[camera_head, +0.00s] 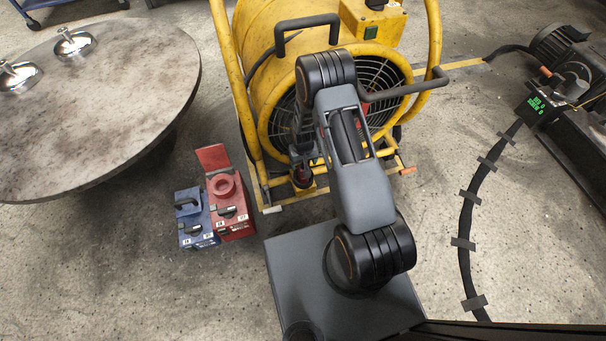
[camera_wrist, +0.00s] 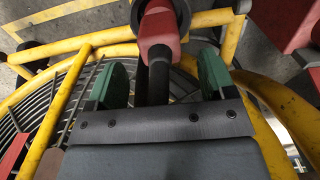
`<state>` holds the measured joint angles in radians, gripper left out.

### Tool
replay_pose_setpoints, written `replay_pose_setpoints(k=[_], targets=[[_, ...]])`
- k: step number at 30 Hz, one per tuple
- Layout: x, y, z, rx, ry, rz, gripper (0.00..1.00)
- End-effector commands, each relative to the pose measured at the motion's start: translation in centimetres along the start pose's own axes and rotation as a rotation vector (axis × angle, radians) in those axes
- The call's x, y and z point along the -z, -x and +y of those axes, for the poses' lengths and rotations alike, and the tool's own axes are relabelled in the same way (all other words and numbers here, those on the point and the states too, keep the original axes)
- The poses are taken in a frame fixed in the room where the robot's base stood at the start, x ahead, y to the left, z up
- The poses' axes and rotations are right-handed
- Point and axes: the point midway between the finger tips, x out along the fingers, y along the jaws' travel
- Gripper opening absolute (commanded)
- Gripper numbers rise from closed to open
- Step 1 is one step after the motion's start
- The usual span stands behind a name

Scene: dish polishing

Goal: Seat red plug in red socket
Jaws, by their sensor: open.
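The red plug (camera_wrist: 160,32) shows at the top middle of the wrist view, with a dark round collar at its far end and a black shaft or cable behind it. In the head view it sits low on the front of the yellow fan frame (camera_head: 302,176), partly hidden. My gripper (camera_wrist: 162,82) is open, its green fingers on either side of the black part, with gaps on both sides. In the head view my arm mostly hides the gripper. The red socket (camera_head: 224,186) is a round ring on a red box with its lid raised, left of the fan.
A blue socket box (camera_head: 190,207) stands beside the red one. A round stone-topped table (camera_head: 100,110) is at the left. A black taped cable (camera_head: 464,225) runs along the floor at right.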

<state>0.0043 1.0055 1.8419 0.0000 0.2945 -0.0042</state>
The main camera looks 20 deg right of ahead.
Motion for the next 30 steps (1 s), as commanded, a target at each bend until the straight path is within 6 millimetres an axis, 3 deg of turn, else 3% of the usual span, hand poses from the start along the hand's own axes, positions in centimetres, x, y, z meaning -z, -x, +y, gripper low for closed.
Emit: replay_pose_setpoints(k=[10,18,30], targets=[[-0.3,-4.5,-0.1,0.0,0.0,-0.001,0.77],[-0.2,-4.7,-0.1,0.0,0.0,0.001,0.77],[-0.2,-4.7,-0.1,0.0,0.0,0.0,0.39]])
